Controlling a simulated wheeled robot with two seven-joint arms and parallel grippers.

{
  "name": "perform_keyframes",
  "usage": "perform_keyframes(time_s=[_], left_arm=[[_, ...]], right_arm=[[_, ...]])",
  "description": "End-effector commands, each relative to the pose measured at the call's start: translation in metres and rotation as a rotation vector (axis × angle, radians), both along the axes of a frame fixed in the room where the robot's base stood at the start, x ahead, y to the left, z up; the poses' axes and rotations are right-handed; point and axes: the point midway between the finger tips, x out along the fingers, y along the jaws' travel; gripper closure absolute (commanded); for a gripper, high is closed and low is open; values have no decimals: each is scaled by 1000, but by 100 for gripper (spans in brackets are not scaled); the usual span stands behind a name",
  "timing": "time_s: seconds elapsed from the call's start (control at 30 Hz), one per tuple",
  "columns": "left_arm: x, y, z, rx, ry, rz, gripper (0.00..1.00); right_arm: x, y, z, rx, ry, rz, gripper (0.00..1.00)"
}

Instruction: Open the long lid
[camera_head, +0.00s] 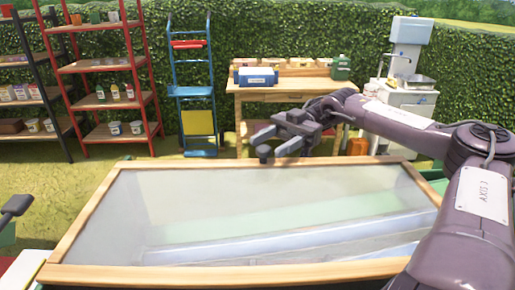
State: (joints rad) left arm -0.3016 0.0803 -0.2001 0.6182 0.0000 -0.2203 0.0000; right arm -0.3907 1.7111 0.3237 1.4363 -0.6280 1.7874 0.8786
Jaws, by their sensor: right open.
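The long lid (84,218) is a pale wooden frame around a cloudy clear panel, and it fills the lower middle of the view. It lies over a box and looks closed. Pale green and bluish shapes show dimly through the panel. My right gripper (279,149) is open and empty, with its fingers pointing left near the middle of the lid's far edge. It appears just above or beyond that edge; I cannot tell whether it touches. My right arm reaches in from the right and covers the lid's right front corner.
A wooden table (285,90) with boxes stands behind the lid. A blue hand truck (191,90), a red shelf (104,68) and a sink unit (403,80) stand along the hedge. A dark grey part (16,206) shows at the left edge. Grass left of the lid is open.

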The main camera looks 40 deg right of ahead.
Motion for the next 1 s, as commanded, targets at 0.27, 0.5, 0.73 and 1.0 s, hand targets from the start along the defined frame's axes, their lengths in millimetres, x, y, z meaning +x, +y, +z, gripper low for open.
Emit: perform_keyframes(time_s=[0.27,0.5,0.73,1.0], left_arm=[[0,1,14,1,0,0,64],[1,1,15,1,-2,0,64],[2,0,15,0,-3,0,64],[3,0,15,0,-4,0,64]], right_arm=[[-4,39,1,2,0,2,50],[-4,47,0,0,0,-1,50],[-4,47,0,0,0,-1,62],[-4,47,0,0,0,-1,97]])
